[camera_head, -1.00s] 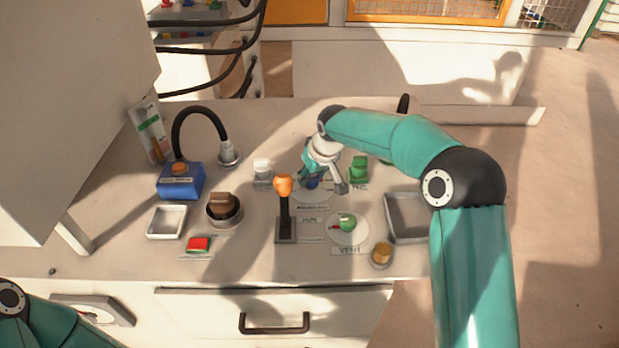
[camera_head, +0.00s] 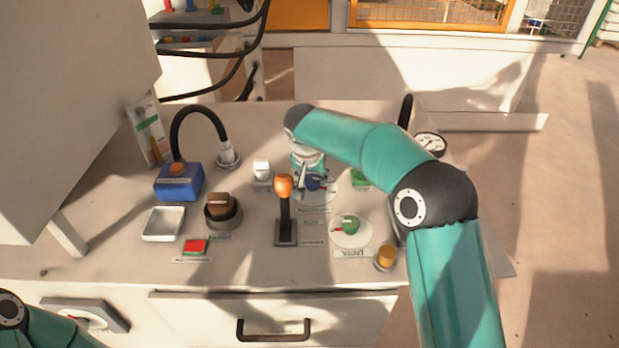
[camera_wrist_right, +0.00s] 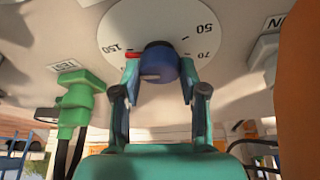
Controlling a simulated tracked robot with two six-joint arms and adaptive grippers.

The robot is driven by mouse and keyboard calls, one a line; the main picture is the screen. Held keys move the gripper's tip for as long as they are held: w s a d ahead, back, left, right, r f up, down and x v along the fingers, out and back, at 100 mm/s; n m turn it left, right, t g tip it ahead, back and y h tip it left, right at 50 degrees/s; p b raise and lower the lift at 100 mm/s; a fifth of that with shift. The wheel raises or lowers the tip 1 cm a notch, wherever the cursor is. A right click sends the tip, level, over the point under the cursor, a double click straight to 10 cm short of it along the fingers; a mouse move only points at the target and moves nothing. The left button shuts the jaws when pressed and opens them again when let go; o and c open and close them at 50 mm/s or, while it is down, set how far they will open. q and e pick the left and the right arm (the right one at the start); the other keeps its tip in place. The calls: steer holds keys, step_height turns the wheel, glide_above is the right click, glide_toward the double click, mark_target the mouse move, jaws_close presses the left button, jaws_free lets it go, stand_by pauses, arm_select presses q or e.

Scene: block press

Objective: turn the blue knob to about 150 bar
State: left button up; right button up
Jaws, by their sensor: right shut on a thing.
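The blue knob (camera_wrist_right: 158,64) sits on a round white dial (camera_wrist_right: 195,22) marked 150, 70 and 50 in the right wrist view. A red mark beside the knob lies close to the 150 label. My right gripper (camera_wrist_right: 158,80) is shut on the knob, one finger on each side. In the head view, the blue knob (camera_head: 313,183) shows partly below my right gripper (camera_head: 311,177), and its dial (camera_head: 328,192) is partly covered. Only a piece of my left arm shows at the lower left corner; its gripper is out of view.
An orange-topped lever (camera_head: 284,187) stands just left of the dial. A green knob (camera_head: 350,225) with a red pointer sits in front. A green connector (camera_wrist_right: 80,100) is close beside my fingers. A pressure gauge (camera_head: 430,144) stands at the back right. A white tray (camera_head: 164,224) is left.

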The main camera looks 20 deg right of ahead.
steer(key=shift+w+r, duration=0.1)
steer(key=shift+a, duration=0.1)
stand_by(0.3)
steer(key=o, duration=1.1)
steer(key=v, duration=1.1)
steer(key=shift+a+r, duration=0.1)
steer(key=shift+r, duration=0.25)
